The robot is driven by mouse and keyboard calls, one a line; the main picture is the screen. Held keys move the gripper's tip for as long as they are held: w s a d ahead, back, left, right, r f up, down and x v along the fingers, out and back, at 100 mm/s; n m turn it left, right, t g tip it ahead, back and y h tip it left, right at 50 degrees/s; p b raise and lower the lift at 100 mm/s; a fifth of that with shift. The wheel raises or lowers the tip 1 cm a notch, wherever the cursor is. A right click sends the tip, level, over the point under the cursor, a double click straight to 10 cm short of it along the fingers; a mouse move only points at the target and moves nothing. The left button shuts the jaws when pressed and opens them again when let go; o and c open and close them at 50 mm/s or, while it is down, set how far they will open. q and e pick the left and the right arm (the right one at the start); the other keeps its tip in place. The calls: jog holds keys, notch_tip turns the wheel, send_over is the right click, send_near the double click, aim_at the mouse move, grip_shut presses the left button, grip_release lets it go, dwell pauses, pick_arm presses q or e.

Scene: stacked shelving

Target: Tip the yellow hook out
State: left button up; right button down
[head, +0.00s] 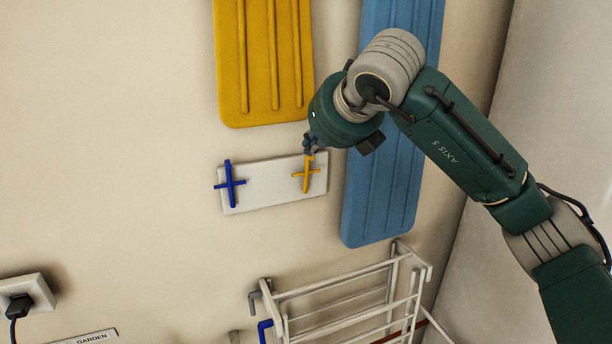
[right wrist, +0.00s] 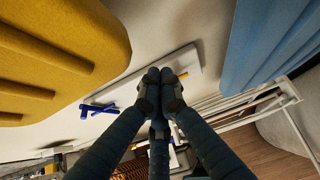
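The yellow hook (head: 306,174) is a cross-shaped piece on the right end of a pale wall plate (head: 268,186). A similar blue hook (head: 230,184) is on the plate's left end. My right gripper (head: 309,150) is at the yellow hook's upper end. In the right wrist view the fingertips of my right gripper (right wrist: 161,78) are together. A bit of the yellow hook (right wrist: 183,76) shows just right of them, and the rest is hidden behind the fingers. I see no sign that the hook is held between them. My left gripper is not in view.
A ribbed yellow panel (head: 262,62) hangs above the plate and a ribbed blue panel (head: 382,195) hangs to its right. A white wire rack (head: 340,295) stands below. A socket with a plug (head: 22,302) is at lower left. The wall left of the plate is clear.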

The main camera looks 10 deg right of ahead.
jog(key=shift+s+d+f, duration=0.1)
jog(key=shift+s, duration=0.15)
dwell(0.3)
jog(key=shift+s+d+f+b, duration=0.1)
jog(key=shift+s+f+b, duration=0.1)
jog(key=shift+s+b, duration=0.6)
jog(key=shift+w, duration=0.15)
jog(key=shift+f+b, duration=0.1)
jog(key=shift+b, duration=0.2)
jog(key=shift+s+d+f+b, duration=0.15)
jog(key=shift+s+f+b, duration=0.15)
jog(key=shift+s+b, duration=0.45)
jog(key=shift+s+f, duration=0.1)
jog(key=shift+s+d+f+b, duration=0.15)
jog(key=shift+s+f+b, duration=0.3)
jog(key=shift+s+b, duration=0.35)
jog(key=shift+f+b, duration=0.1)
jog(key=shift+b, duration=0.2)
